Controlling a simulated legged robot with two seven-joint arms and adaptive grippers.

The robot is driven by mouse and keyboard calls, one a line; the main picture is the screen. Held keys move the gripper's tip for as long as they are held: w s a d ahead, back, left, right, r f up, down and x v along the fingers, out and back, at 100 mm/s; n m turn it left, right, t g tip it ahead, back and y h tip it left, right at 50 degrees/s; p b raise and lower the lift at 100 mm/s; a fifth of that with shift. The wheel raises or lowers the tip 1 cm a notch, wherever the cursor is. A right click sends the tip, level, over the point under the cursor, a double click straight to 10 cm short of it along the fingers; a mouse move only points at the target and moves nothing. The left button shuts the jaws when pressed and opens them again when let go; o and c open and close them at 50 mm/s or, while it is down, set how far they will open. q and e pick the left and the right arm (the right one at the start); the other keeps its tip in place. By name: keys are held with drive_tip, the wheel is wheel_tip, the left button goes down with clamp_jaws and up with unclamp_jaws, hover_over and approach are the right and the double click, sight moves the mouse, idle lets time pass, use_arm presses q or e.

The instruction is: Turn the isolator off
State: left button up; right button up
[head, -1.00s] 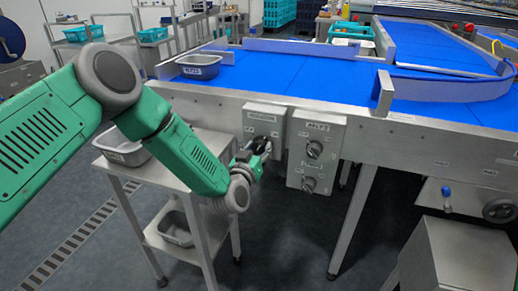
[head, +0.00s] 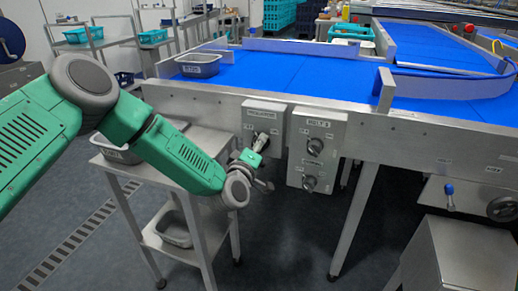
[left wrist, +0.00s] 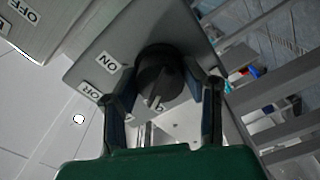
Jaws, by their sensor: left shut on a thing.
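The isolator is a grey box (head: 279,116) with a label on top, on the front of the conveyor frame; it also shows in the left wrist view (left wrist: 130,42). Its round dark knob (left wrist: 160,72) is between the two fingers of my left gripper (left wrist: 163,103), which is shut on it. A pale mark shows on the knob's near edge. An ON label (left wrist: 106,62) lies beside the knob; the isolator's OFF label is not clear. In the head view my left gripper (head: 257,149) hides part of the knob. My right gripper is not in view.
A second control box (head: 326,128) with two knobs (head: 314,147) stands close to the right of the isolator. A steel trolley (head: 200,140) with grey tubs is below left. Blue conveyor belts (head: 300,78) lie above and behind. A handwheel (head: 502,208) is far right.

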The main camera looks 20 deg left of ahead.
use_arm(q)
drive_tip(key=shift+s+f+n+b, duration=0.15)
drive_tip(key=shift+n+b, duration=0.1)
drive_tip(key=shift+n, duration=0.45)
drive_tip(key=shift+w+f+n+b, duration=0.1)
drive_tip(key=shift+f+n+b, duration=0.1)
drive_tip(key=shift+n, duration=0.5)
drive_tip(key=o, duration=0.9)
drive_tip(key=shift+o, duration=1.2)
drive_tip(key=shift+a, duration=0.1)
drive_tip(key=shift+r, duration=0.15)
